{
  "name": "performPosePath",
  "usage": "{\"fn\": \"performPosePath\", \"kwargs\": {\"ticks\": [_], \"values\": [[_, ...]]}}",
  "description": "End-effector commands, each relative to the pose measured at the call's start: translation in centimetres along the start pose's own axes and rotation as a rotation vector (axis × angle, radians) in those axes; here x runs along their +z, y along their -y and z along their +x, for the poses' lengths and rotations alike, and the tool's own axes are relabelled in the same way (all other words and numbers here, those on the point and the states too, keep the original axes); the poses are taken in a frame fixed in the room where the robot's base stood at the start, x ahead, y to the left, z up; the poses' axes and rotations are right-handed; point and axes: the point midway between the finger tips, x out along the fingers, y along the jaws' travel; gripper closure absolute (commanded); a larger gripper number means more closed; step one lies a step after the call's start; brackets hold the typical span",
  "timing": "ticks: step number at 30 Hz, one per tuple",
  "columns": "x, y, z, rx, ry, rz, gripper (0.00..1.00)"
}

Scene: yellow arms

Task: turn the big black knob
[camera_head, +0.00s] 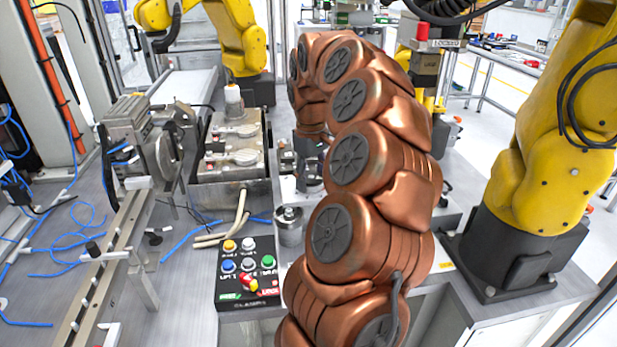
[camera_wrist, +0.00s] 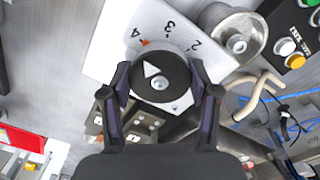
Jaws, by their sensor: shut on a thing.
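The big black knob (camera_wrist: 168,86) is round, with a white triangular pointer and a light centre. It sits on a white plate (camera_wrist: 113,45) marked with numbers; 4, 3 and 2 are readable. The pointer lies on the side of the knob facing the 4, near a small orange mark. My gripper (camera_wrist: 160,84) is shut on the knob, one finger against each side of it. In the head view my copper-coloured arm hides the knob, and only part of my gripper (camera_head: 308,172) shows beside the arm.
A button box (camera_head: 247,270) with several coloured buttons stands left of my arm. A metal cylinder (camera_head: 289,226) is close to the knob's plate. Pale hoses (camera_head: 238,222) and blue cables lie nearby. A yellow robot arm (camera_head: 545,140) stands at the right.

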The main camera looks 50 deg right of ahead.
Motion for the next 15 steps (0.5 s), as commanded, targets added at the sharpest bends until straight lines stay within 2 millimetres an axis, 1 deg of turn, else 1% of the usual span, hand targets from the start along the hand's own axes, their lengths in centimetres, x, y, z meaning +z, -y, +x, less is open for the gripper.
{"fn": "performPosePath", "kwargs": {"ticks": [6,15], "values": [[-0.19,-0.02,-0.15,0.002,-0.008,-0.071,0.74],[-0.2,-0.01,-0.11,0.002,-0.009,-0.099,0.74]]}}
